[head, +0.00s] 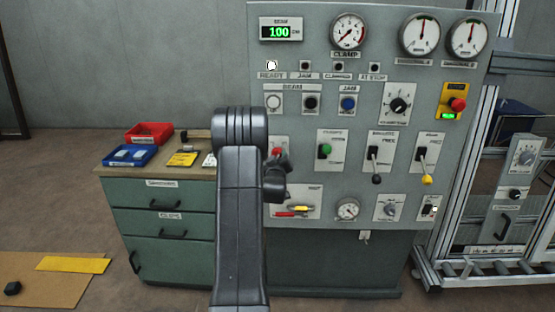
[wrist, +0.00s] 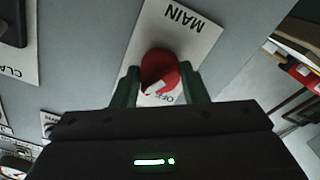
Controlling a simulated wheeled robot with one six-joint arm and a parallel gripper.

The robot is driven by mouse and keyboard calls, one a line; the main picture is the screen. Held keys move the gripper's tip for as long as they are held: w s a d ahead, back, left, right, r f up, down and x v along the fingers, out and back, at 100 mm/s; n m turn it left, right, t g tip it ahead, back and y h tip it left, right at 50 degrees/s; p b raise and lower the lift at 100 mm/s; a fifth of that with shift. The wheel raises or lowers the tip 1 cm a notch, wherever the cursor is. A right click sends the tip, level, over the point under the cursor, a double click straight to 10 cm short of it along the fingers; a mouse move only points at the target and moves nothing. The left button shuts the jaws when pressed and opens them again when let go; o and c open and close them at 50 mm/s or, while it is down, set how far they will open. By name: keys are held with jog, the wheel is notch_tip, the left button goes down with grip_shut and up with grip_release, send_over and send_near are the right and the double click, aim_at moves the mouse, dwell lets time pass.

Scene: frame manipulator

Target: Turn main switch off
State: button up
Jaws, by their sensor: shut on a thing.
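The main switch is a red round knob (wrist: 160,70) with a white pointer mark, on a white plate (wrist: 188,28) lettered MAIN and OFF. In the wrist view my gripper (wrist: 158,84) is shut on the red knob, with one green finger on each side of it. The white mark on the knob is close to the word OFF, which is partly covered. In the head view a bit of the red knob (head: 277,152) shows beside my arm, and most of its plate is hidden.
The grey panel carries several other controls around the main switch: a green knob (head: 325,149), a black-tipped lever (head: 375,165), a yellow-tipped lever (head: 424,166) and a red emergency button (head: 458,104). A green drawer cabinet (head: 160,221) with a blue tray (head: 130,155) stands to the left.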

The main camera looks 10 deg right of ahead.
jog(key=shift+f+b, duration=0.1)
jog(key=shift+b, duration=0.4)
jog(key=shift+n+b, duration=4.55)
jog(key=shift+n, duration=1.35)
jog(key=shift+r, duration=0.2)
jog(key=o, duration=1)
